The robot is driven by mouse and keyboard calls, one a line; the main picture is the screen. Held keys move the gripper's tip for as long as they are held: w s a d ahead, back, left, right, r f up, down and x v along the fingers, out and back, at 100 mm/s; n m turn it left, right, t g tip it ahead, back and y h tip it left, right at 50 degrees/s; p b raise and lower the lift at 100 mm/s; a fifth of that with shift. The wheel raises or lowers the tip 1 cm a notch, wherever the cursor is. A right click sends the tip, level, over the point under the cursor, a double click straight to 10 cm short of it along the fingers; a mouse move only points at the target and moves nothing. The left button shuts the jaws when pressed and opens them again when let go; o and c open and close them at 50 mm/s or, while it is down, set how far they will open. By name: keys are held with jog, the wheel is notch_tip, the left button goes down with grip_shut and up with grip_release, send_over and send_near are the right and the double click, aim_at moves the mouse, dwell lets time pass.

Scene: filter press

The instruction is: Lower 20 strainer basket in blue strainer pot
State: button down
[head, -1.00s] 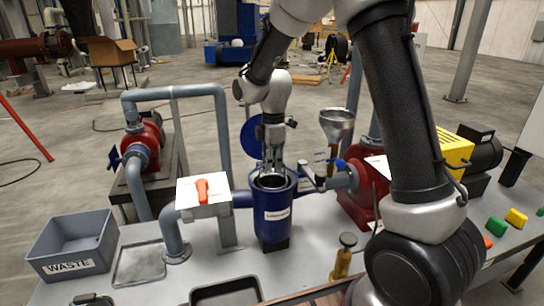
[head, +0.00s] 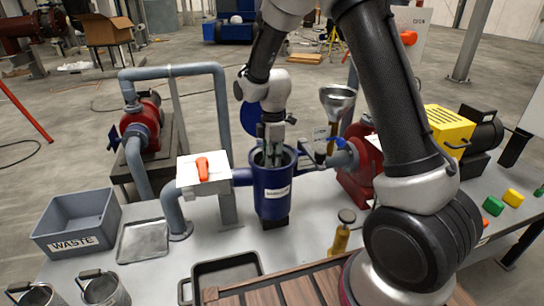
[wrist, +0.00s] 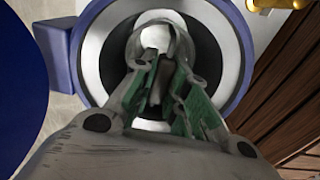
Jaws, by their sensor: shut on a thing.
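The blue strainer pot (head: 272,205) stands open on the bench, its mouth facing up. My gripper (head: 272,158) points straight down into that mouth, with its fingertips at about rim level or just inside. In the wrist view my gripper (wrist: 158,75) is shut on the grey handle of the strainer basket (wrist: 160,38). The basket sits within the ring of the pot's mouth, roughly centred. Its number cannot be read, and its lower part is hidden by the pot and my fingers. The pot's round blue lid (head: 252,116) is swung open behind; it also shows at left in the wrist view (wrist: 18,90).
Two metal baskets (head: 105,288) stand at the front left, near a grey waste bin (head: 75,222) and a flat tray (head: 143,240). A black-rimmed tray (head: 225,272) lies in front. A white box with an orange handle (head: 203,168) and a brass-coloured tool (head: 342,232) flank the pot.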

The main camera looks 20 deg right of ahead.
dwell(0.3)
jog(key=c, duration=1.3)
grip_release()
jog(key=shift+c, duration=0.2)
jog(key=shift+r, duration=5.05)
